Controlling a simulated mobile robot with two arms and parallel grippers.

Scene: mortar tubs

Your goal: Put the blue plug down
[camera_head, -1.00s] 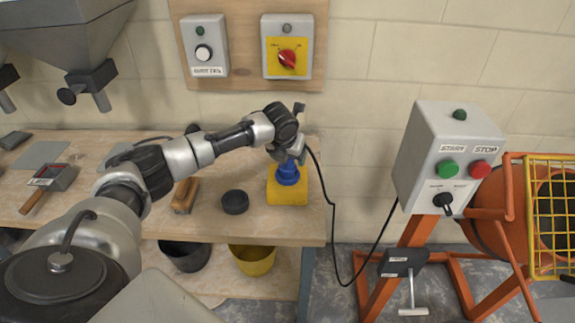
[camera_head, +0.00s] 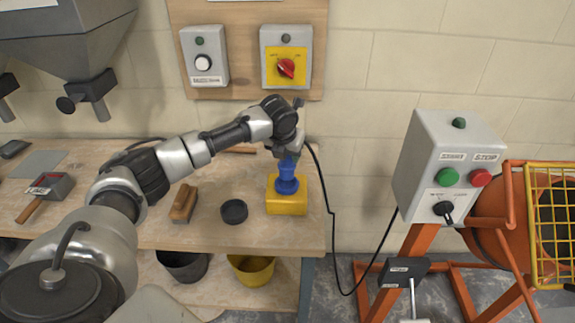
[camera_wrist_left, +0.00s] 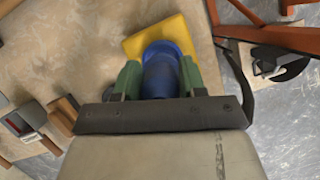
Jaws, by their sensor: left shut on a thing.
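My left gripper (camera_head: 287,154) is shut on the blue plug (camera_head: 287,168), which it holds upright from above. In the left wrist view, the green fingers of the gripper (camera_wrist_left: 160,80) flank the blue plug (camera_wrist_left: 161,76) on both sides. The blue shape reaches down to the top of a yellow block (camera_head: 287,204) near the bench's right end. The yellow block also shows in the wrist view (camera_wrist_left: 178,32), behind the plug. I cannot tell whether the lower, wider blue part belongs to the plug or to the block. My right gripper is out of view.
A black puck (camera_head: 234,211) and a wooden-backed brush (camera_head: 184,203) stand left of the block on the bench (camera_head: 150,232). A black cable hangs past the bench's right edge. A control box (camera_head: 448,170) and orange mixer frame stand to the right.

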